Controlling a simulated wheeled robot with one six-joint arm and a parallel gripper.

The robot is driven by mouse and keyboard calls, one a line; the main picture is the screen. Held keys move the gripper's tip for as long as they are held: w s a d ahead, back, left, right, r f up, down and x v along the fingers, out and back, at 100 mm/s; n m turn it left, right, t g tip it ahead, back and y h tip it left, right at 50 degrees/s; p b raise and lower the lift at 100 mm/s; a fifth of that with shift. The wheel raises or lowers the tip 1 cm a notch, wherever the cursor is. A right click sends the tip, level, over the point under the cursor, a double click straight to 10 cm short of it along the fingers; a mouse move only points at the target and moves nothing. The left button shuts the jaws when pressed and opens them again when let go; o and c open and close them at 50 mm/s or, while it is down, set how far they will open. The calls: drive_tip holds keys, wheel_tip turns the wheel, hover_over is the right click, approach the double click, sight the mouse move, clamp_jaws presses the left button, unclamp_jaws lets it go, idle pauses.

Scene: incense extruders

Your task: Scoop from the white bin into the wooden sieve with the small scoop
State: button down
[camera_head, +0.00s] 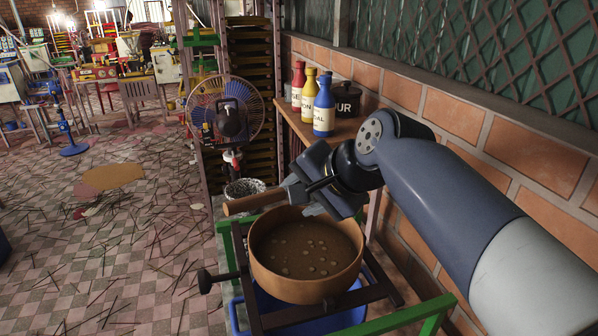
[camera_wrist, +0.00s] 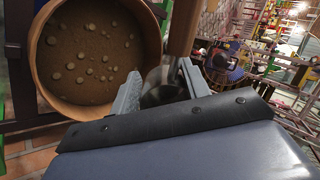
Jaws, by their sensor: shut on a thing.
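The round wooden sieve (camera_head: 262,270) holds brown powder with several pale lumps; it also fills the upper left of the wrist view (camera_wrist: 45,85). My gripper (camera_head: 306,197) is over the sieve's far rim, shut on the small scoop. The scoop's wooden handle (camera_head: 252,203) points left in the head view; it also shows in the wrist view (camera_wrist: 184,28). Part of its metal shows between the fingers (camera_wrist: 162,88), but its load cannot be made out. The white bin (camera_head: 229,187), with speckled grey contents, stands behind the handle, partly hidden.
The sieve rests on a dark frame (camera_head: 292,315) with green rails, above a blue tub (camera_head: 345,318). Bottles (camera_head: 324,108) and a dark pot (camera_head: 345,98) stand on a shelf by the brick wall. A fan (camera_head: 226,112) stands behind. Sticks litter the floor at left.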

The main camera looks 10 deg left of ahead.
drive_tip(key=shift+r+g+h+p, duration=0.5)
drive_tip(key=shift+g+h+p, duration=0.45)
drive_tip(key=shift+p, duration=2.95)
drive_tip(key=shift+r+g+h+p, duration=0.45)
drive_tip(key=shift+g+h+p, duration=0.5)
drive_tip(key=shift+p, duration=2.9)
drive_tip(key=shift+a+f+h+b, duration=0.1)
drive_tip(key=shift+f+h+b, duration=0.15)
drive_tip(key=shift+h+b, duration=0.15)
drive_tip(key=shift+r+g+h, duration=0.3)
drive_tip(key=shift+g+h, duration=0.7)
drive_tip(key=shift+h, duration=0.1)
